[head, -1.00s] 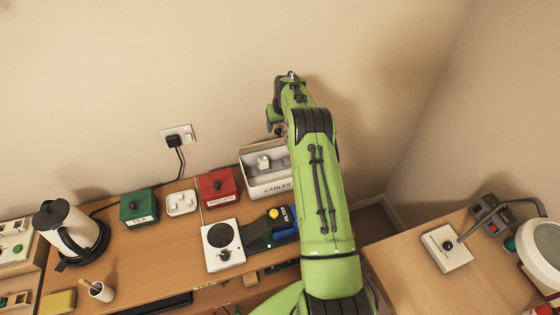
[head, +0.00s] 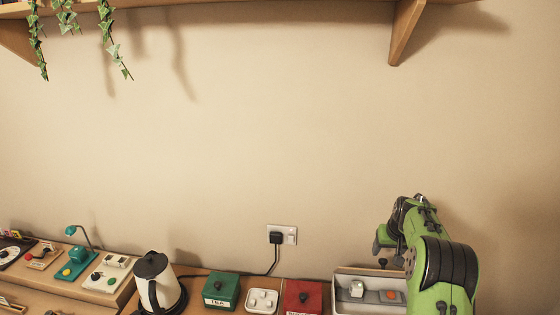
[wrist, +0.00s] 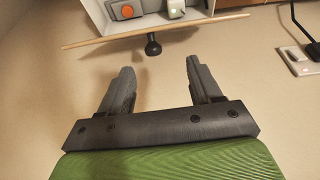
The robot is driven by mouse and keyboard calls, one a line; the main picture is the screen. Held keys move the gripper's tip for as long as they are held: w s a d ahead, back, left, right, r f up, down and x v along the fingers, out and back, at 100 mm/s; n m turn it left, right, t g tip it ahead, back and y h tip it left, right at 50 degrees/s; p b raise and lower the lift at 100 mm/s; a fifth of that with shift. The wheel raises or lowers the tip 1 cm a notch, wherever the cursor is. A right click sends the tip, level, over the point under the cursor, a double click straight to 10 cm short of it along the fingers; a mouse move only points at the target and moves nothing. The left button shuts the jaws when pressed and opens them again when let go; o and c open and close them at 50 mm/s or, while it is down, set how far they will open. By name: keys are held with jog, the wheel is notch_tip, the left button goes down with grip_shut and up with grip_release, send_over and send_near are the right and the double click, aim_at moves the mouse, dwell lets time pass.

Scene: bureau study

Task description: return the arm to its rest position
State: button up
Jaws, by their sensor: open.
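My green arm (head: 440,275) reaches up at the lower right of the head view, with its wrist end above the back of the white box (head: 345,307), against the wall. In the wrist view my gripper (wrist: 158,72) is open, with its two dark fingers apart and nothing between them. Past the fingertips a black knob (wrist: 153,46) sticks out by a thin wooden edge (wrist: 190,31). In the head view the fingers cannot be made out clearly.
The white box holds a white item (head: 356,289) and a grey item with an orange spot (head: 390,296). Left of it stand a red box (head: 303,297), a white socket block (head: 262,300), a green box (head: 221,291) and a kettle (head: 155,285). A shelf bracket (head: 406,32) juts out overhead.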

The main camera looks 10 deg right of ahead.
jog(key=s+a+r+n+b, duration=0.2)
jog(key=s+a+r, duration=1.1)
jog(key=a+r, duration=0.2)
jog(key=s+a+f, duration=0.1)
jog(key=s+a, duration=0.2)
jog(key=s, duration=0.5)
jog(key=s+a+f+t+b, duration=0.1)
jog(key=s+a, duration=0.2)
jog(key=s, duration=0.5)
jog(key=s+a+f+y+b, duration=0.1)
jog(key=s+a, duration=0.2)
jog(key=s, duration=0.6)
jog(key=shift+a+f+n+t, duration=0.25)
jog(key=shift+n+t, duration=0.15)
